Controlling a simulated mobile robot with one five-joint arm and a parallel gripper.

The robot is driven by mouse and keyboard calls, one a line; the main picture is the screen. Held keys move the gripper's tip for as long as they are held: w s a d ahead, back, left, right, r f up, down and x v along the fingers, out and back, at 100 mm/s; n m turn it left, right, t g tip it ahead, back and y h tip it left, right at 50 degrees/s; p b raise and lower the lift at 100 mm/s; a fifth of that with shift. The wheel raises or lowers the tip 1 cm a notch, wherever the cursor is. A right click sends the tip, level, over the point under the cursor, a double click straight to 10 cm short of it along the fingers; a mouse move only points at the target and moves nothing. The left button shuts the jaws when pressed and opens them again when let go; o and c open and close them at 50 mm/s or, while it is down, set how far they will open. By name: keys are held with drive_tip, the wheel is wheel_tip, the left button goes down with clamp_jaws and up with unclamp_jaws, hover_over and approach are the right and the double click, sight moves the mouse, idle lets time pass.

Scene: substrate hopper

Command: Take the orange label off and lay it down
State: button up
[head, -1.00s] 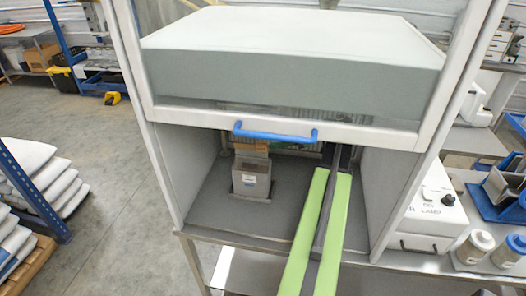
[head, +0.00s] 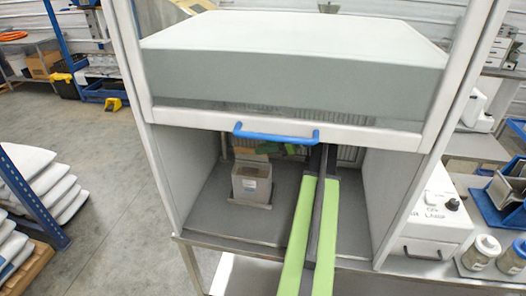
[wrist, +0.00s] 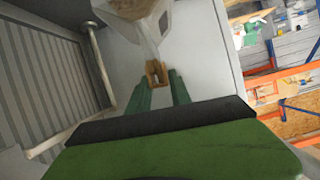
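My gripper's two green fingers (wrist: 157,88) stand apart in the wrist view. A small orange-brown piece (wrist: 155,72), which looks like the orange label, is at their tips, filling the gap. I cannot tell whether the fingers press on it. Just beyond it hangs a clear, tapering hopper (wrist: 145,28) with brown material (wrist: 131,7) inside. In the head view, my green arm reaches into the cabinet, and my gripper (head: 280,149) is small and partly hidden under the sash, beside small orange-brown patches.
A grey box (head: 252,184) with a small white tag stands on the cabinet floor (head: 240,221). The raised sash with its blue handle (head: 276,134) hangs over the opening. Side walls bound it. The floor's front left is clear. A ribbed panel (wrist: 45,75) is left in the wrist view.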

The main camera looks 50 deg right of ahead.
clamp_jaws()
